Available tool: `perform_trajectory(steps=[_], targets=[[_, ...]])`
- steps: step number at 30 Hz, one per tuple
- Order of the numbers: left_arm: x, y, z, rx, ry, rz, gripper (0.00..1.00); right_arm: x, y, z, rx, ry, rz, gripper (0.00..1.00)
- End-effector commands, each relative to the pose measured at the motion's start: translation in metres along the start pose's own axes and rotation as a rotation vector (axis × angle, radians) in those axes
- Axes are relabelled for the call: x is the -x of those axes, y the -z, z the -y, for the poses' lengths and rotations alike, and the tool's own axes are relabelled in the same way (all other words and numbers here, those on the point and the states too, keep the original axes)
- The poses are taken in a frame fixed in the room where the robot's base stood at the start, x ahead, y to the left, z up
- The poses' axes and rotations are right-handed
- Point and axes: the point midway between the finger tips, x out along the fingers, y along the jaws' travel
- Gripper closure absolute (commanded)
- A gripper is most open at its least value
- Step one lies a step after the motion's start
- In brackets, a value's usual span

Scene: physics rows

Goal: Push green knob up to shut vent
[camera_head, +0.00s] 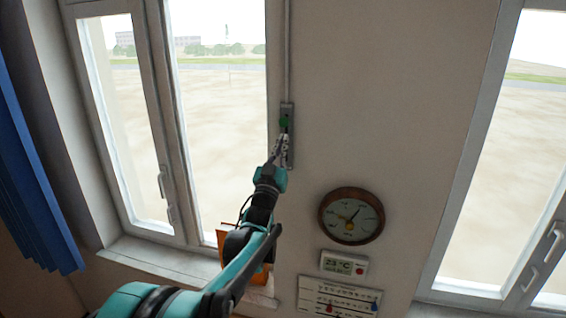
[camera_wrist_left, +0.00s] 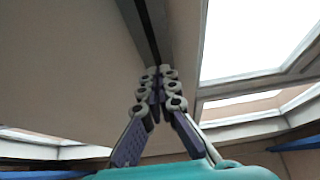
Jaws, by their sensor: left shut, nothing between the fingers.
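The green knob (camera_head: 284,122) sits on a narrow grey vertical plate (camera_head: 290,108) on the wall between the two windows. A thin rod or cable (camera_head: 288,50) runs up the wall from the plate. My left gripper (camera_head: 280,138) is shut and empty, with its fingertips just below the knob. I cannot tell whether they touch it. In the left wrist view the shut fingertips (camera_wrist_left: 157,72) point up along a dark strip on the wall, and the knob is not visible there. My right gripper is not in view. The vent itself does not show.
A round brown dial (camera_head: 351,216), a small thermostat display (camera_head: 344,264) and a white chart (camera_head: 338,296) are on the wall to the right of my arm. An orange object (camera_head: 228,238) stands behind my forearm by the sill. A blue curtain (camera_head: 32,170) hangs far left.

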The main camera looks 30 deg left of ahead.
Motion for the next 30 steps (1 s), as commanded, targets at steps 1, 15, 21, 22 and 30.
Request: perform_trajectory(steps=[1,15,21,22,30], targets=[[0.002,0.001,0.0,0.0,0.0,0.0,1.0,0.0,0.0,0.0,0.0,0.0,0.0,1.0],[0.035,0.02,0.0,-0.001,0.0,0.0,1.0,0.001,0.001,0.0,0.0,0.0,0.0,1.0],[0.05,0.028,0.0,0.0,0.0,0.0,1.0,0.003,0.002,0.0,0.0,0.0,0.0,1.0],[0.052,0.029,0.0,0.0,0.0,0.0,1.0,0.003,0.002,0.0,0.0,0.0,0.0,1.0],[0.072,0.04,0.0,-0.001,0.0,0.0,1.0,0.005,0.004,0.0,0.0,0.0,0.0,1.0]])
